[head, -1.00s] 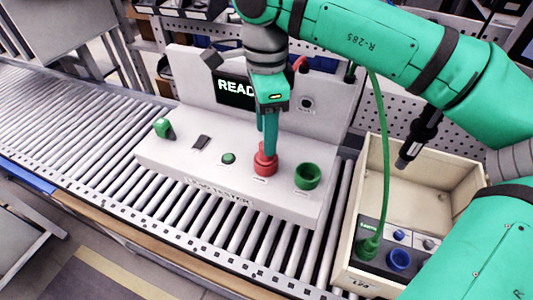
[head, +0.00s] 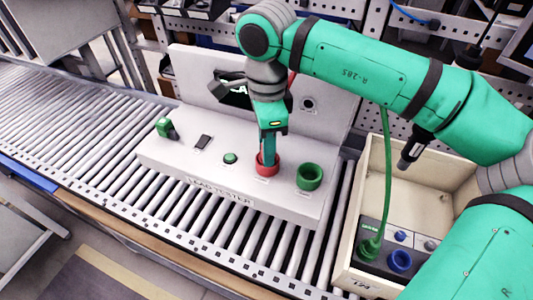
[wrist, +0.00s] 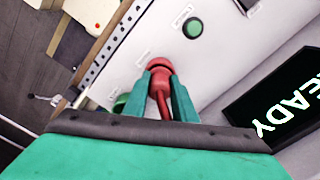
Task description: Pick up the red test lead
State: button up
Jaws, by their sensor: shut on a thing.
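The red test lead shows in the wrist view as a red plug and cable (wrist: 160,88) between my two fingers. My gripper (wrist: 160,82) is shut on it. In the head view my gripper (head: 268,160) points down with its fingertips at the red ring-shaped socket (head: 267,169) on the front panel of the light grey tester (head: 205,180). The fingers hide most of the plug there, so I cannot tell how deep it sits in the socket. A bit of red cable (head: 291,78) shows behind my wrist.
A green socket (head: 309,177) stands just right of the red one. A green button (head: 230,158), a black switch (head: 203,141) and a green clip-like part (head: 165,128) lie left.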

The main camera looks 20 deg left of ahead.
jog(key=shift+d, duration=0.1)
jog(key=shift+r, duration=0.8)
jog(key=s+d+r, duration=0.3)
jog(key=s+r, duration=0.8)
jog(key=s, duration=0.2)
jog(key=shift+s+d+r, duration=0.25)
jog(key=shift+d, duration=0.1)
